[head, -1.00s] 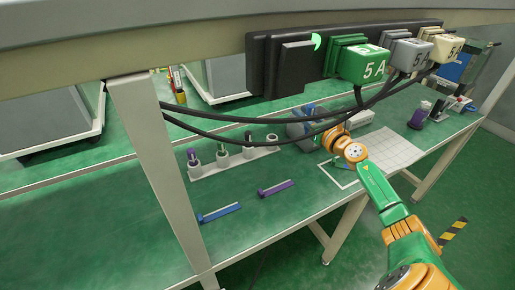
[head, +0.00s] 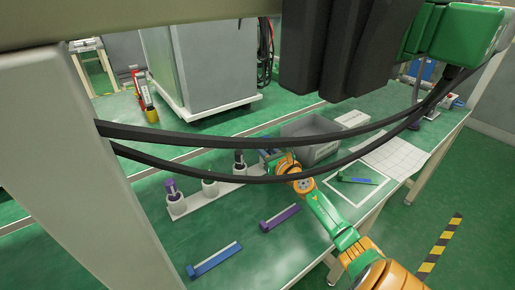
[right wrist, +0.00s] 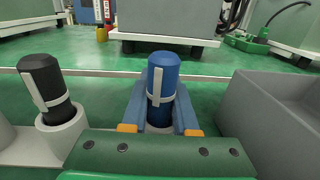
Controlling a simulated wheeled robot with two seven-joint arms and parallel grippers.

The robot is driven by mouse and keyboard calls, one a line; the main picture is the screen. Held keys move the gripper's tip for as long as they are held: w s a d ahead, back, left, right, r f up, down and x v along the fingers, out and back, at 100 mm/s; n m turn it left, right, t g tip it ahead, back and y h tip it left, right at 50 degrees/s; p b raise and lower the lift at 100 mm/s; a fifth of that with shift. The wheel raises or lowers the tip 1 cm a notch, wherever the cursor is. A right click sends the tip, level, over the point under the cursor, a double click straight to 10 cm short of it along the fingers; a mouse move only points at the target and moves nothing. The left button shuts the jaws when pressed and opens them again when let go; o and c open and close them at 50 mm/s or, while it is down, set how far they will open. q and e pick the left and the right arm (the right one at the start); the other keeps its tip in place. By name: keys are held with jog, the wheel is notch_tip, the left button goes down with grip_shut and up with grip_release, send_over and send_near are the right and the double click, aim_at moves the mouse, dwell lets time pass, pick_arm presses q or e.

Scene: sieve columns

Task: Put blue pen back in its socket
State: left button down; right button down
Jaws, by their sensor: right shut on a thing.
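The blue pen (right wrist: 163,85) stands upright in the right wrist view, with its pale clip facing me. My right gripper (right wrist: 161,118) is shut on it, one finger on each side. A white socket rim (right wrist: 160,129) shows just under the pen; the pen's lower end is hidden, so I cannot tell how deep it sits. In the head view my right gripper (head: 268,158) is at the right end of the white socket rack (head: 190,203). A black pen (right wrist: 44,85) stands in the socket to the left. My left gripper is not in view.
A grey bin (right wrist: 275,105) is close on the right. A purple pen (head: 171,188) stands in the rack's left socket. A blue holder (head: 214,259) and a purple holder (head: 280,217) lie on the table in front. Black cables (head: 270,145) hang across the head view.

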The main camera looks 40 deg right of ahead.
jog(key=shift+d+f, duration=0.2)
jog(key=shift+f, duration=0.15)
jog(key=shift+s+r, duration=0.1)
jog(key=shift+s, duration=0.05)
jog(key=c, duration=0.8)
grip_release()
jog(key=shift+r, duration=0.1)
jog(key=shift+o, duration=0.6)
jog(key=shift+a, duration=0.2)
jog(key=shift+d, duration=0.1)
